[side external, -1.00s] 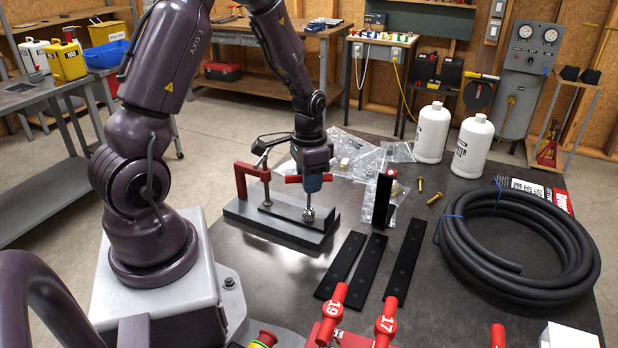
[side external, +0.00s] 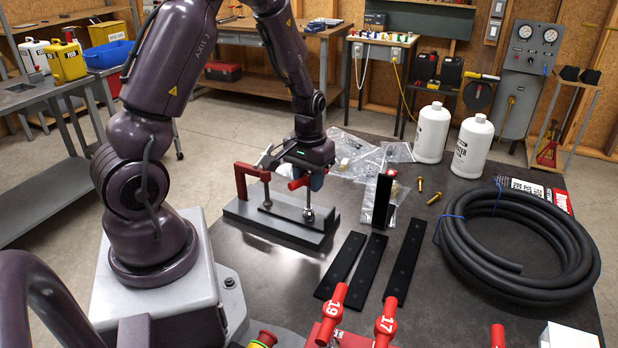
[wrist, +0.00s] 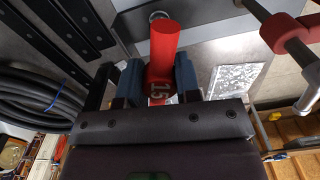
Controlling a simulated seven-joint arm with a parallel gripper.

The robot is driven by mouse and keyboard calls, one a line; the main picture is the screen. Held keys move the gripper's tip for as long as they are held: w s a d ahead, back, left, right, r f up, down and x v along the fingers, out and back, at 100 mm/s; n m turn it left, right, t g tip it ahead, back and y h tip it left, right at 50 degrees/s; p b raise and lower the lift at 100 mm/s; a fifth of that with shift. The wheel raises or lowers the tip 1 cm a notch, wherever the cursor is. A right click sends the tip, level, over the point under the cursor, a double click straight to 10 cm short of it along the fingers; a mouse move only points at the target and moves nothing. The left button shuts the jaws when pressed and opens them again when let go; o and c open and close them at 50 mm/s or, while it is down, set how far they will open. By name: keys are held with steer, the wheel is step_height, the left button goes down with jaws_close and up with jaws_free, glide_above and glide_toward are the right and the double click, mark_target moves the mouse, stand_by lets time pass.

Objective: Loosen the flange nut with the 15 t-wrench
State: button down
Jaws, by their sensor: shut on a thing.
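The 15 t-wrench has a red handle (side external: 300,183) with a shaft running down to the grey steel fixture plate (side external: 255,217). In the wrist view its red bar (wrist: 165,42) shows the number 15. My gripper (side external: 312,182) is shut on the t-wrench, with blue-grey fingers on both sides of it in the wrist view (wrist: 160,82). The wrench looks upright, its lower end (side external: 308,216) at the plate's right part. The flange nut cannot be made out; the wrench's lower end seems to cover that spot.
A red toggle clamp (side external: 250,171) stands on the plate's left, close to my gripper. A black upright block (side external: 383,200) is to the right. Black bars (side external: 342,270), wrenches marked 19 (side external: 333,308) and 17 (side external: 387,322), and a coiled hose (side external: 515,245) occupy the table.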

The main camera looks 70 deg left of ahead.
steer(key=n, duration=0.4)
steer(key=shift+s+d+f+n, duration=0.1)
steer(key=shift+s+f+n, duration=0.2)
steer(key=shift+f+n, duration=0.1)
steer(key=shift+n, duration=1.2)
steer(key=n, duration=0.3)
steer(key=shift+r, duration=0.1)
steer(key=shift+r, duration=1.1)
